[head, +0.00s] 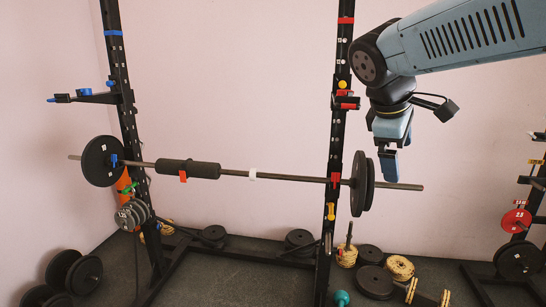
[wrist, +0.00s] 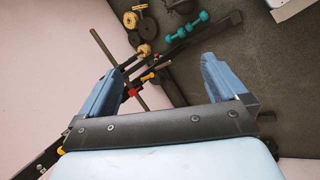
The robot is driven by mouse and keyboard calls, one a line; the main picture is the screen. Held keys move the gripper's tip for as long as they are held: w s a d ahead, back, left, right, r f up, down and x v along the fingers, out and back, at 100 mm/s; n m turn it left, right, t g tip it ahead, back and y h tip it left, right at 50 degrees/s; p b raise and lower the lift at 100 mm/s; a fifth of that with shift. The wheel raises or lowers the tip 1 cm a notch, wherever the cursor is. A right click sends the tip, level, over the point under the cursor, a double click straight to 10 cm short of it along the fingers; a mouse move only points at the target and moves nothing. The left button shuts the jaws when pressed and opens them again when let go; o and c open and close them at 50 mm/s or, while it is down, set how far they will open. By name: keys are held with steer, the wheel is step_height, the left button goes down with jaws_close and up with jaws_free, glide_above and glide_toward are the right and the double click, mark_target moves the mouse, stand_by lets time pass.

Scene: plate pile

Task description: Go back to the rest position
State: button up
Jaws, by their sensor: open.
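My gripper (head: 390,165) hangs at the right of the head view, pointing down from my blue-grey arm. It is near the right end of the barbell (head: 275,177) and appears empty. In the wrist view my gripper (wrist: 160,80) shows two blue fingers spread wide apart with nothing between them. The barbell lies across the black rack, with dark plates (head: 359,184) at its right and one plate (head: 101,161) at its left. I cannot tell how far the fingers are from the bar in depth.
The rack's right upright (head: 337,120) stands left of my gripper. Plates (head: 375,281) and wood-coloured discs (head: 399,267) lie on the floor below. A teal dumbbell (wrist: 188,29) lies on the floor. A second rack (head: 538,185) stands at the far right. Wall space around my arm is clear.

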steer(key=s+f+m+t+y, duration=0.1)
steer(key=s+f+m+y, duration=0.3)
steer(key=s+f+m, duration=0.3)
steer(key=s+a+m, duration=0.1)
steer(key=s+m, duration=0.1)
steer(key=m, duration=0.1)
steer(key=shift+s+t, duration=0.15)
steer(key=shift+t, duration=0.25)
steer(key=shift+f, duration=0.1)
